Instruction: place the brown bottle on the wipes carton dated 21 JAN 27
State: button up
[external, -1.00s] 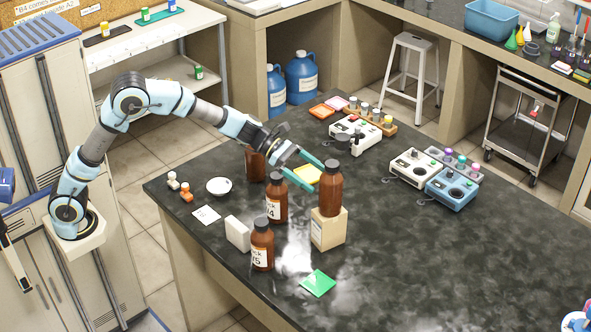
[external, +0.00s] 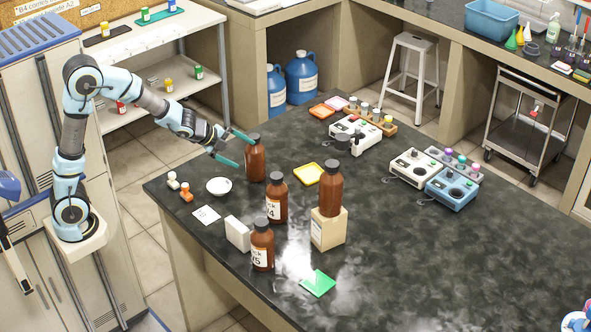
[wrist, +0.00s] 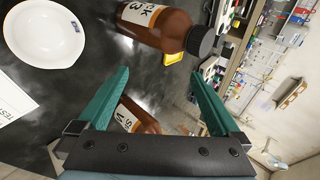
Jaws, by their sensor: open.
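A brown bottle (external: 330,188) with a dark cap stands upright on a tan carton (external: 329,231); the print on the carton is too small to read. A second, white carton (external: 238,233) stands further left with nothing on it. Other brown bottles stand on the bench: one at the back (external: 255,160), one in the middle (external: 277,200) and one at the front (external: 262,246). My gripper (external: 244,152) is open and empty, beside the back bottle. In the wrist view, a labelled bottle (wrist: 155,27) lies beyond the open fingers (wrist: 160,76), and another bottle (wrist: 137,116) shows lower between them.
A yellow tray (external: 308,173) and a green pad (external: 318,283) lie nearby. Instruments (external: 410,167) stand at the right.

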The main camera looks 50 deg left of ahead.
jog(key=s+a+f+n+g+y, duration=0.1)
jog(key=s+a+f+n+g, duration=0.1)
jog(key=s+n, duration=0.4)
jog(key=s+a+f+n+g+y, duration=0.1)
jog(key=s+a+f+n+g, duration=0.2)
jog(key=s+n, duration=0.4)
jog(key=s+a+f+n+g, duration=0.2)
jog(key=s+a+f+n, duration=0.2)
jog(key=s, duration=0.7)
jog(key=a+n, duration=0.2)
jog(key=shift+n+y, duration=0.3)
jog(key=shift+y, duration=0.1)
jog(key=shift+s, duration=0.1)
jog(key=shift+r+p, duration=0.35)
